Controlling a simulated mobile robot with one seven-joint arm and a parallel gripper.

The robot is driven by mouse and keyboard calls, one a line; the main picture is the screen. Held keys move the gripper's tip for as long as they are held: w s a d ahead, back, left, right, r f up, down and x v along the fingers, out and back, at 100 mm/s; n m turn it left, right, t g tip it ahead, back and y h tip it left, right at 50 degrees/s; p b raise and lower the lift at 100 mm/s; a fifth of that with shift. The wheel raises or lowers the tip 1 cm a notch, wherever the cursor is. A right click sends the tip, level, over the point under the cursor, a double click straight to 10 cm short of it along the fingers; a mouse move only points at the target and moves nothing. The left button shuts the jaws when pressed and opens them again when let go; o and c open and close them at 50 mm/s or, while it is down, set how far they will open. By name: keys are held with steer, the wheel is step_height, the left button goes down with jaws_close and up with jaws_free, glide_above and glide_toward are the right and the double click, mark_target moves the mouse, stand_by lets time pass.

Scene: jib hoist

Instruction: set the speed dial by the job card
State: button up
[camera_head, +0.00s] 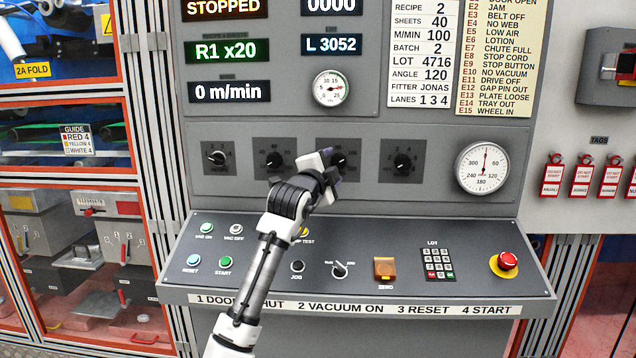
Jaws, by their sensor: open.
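The job card (425,55) hangs at the upper right of the console and reads M/MIN 100, among other lines. Below the displays is a row of black dials: a left one (216,157), a second (275,160), a third (342,160) and a fourth (402,162). Their name labels are too small to read, so I cannot tell which is the speed dial. My gripper (329,167) is open in front of the third dial and hides much of it. I cannot tell whether it touches the dial. The speed display (230,91) reads 0 m/min.
A round angle gauge (482,168) is right of the dials. The sloping desk (440,290) below carries buttons, a keypad (438,263) and a red stop button (507,261). My arm crosses above the desk. Red tags (581,176) hang at the right.

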steer(key=b+v, duration=0.3)
steer(key=v, duration=0.8)
steer(key=shift+s, duration=0.25)
steer(key=shift+a, duration=0.15)
